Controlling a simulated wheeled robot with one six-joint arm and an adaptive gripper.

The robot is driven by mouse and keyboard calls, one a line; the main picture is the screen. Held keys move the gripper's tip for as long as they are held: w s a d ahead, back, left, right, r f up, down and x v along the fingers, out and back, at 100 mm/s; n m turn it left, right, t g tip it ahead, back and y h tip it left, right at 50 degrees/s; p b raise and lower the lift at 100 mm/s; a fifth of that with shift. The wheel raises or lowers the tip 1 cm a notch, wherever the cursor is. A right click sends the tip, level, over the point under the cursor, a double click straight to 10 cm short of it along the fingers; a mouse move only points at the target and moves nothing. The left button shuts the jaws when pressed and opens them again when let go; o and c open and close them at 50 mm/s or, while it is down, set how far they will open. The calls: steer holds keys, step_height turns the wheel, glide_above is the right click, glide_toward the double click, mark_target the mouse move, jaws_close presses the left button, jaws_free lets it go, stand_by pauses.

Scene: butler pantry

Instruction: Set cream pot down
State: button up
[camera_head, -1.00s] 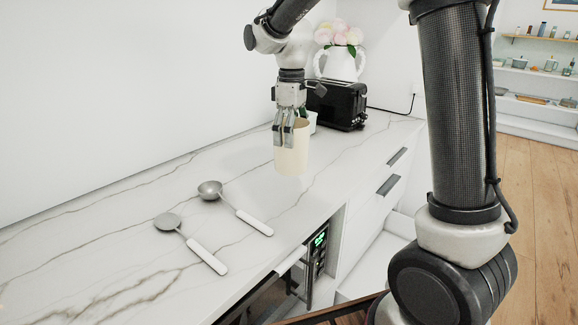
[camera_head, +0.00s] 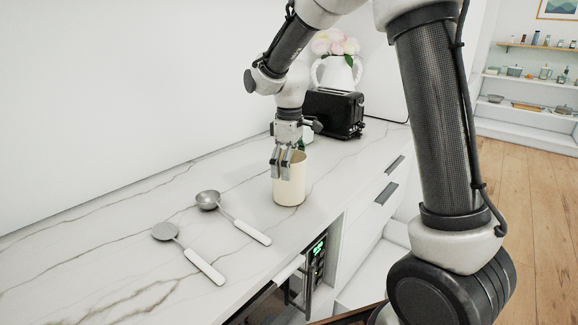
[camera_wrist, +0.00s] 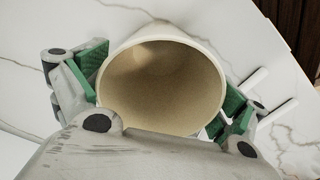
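The cream pot (camera_head: 292,186) is a plain, pale cylinder with an open top. It stands upright at the counter (camera_head: 250,185), and its base looks at or very near the marble surface; I cannot tell whether a small gap remains. My gripper (camera_head: 282,166) points down over the pot's left part, with its fingers around the rim. In the wrist view, the pot's empty inside (camera_wrist: 165,88) faces the camera. The green finger pads lie against its outer wall on both sides, so my gripper is shut on it. The pot's base is hidden there.
A ladle (camera_head: 208,200) and a flatter spoon (camera_head: 165,231), both white-handled, lie left of the pot. A black toaster (camera_head: 335,112) and a white flower vase (camera_head: 338,72) stand behind. The counter's front edge runs close on the right, above drawers (camera_head: 375,205).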

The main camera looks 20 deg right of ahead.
stand_by(0.3)
step_height(320, 180, up, 12)
steer(key=s+d+r+m+t, duration=0.2)
steer(key=s+d+r+m, duration=0.2)
steer(key=s+d, duration=0.65)
steer(key=s+d+f+m+t, duration=0.1)
steer(key=s+d+f+m, duration=0.1)
steer(key=s, duration=0.6)
steer(key=s+d+f+m+t, duration=0.1)
steer(key=s+m, duration=0.3)
steer(key=s, duration=0.4)
steer(key=shift+s+d+f+t, duration=0.3)
steer(key=shift+d+f, duration=0.45)
